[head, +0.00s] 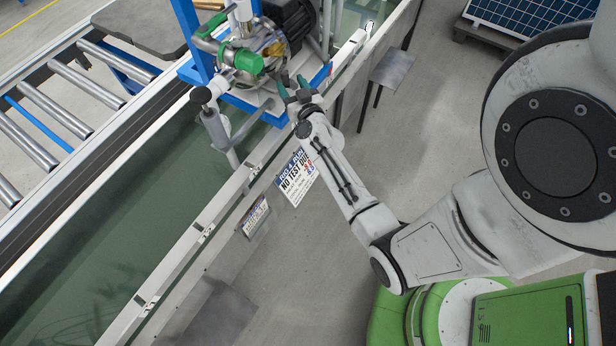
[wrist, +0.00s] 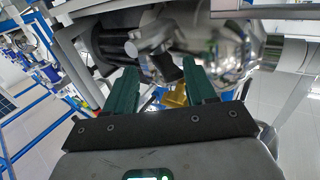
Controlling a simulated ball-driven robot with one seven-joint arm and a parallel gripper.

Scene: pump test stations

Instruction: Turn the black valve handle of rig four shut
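The pump rig has a metal body with green fittings (head: 248,60) and a black motor (head: 290,20) on a blue frame. A dark lever-like piece (wrist: 168,70), perhaps the black valve handle, shows between the fingers in the wrist view. It is not clear in the head view. My gripper (head: 290,85) is at the rig's right side, its teal fingers (wrist: 158,68) apart. I cannot tell whether either finger touches the dark piece.
A green-watered tank (head: 120,240) with a pale rim (head: 190,245) lies below the rig. Grey pipework (head: 215,125) stands left of my gripper. A roller conveyor (head: 45,135) is at left. Signs (head: 297,178) hang on the tank's side. Floor at lower middle (head: 300,280) is clear.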

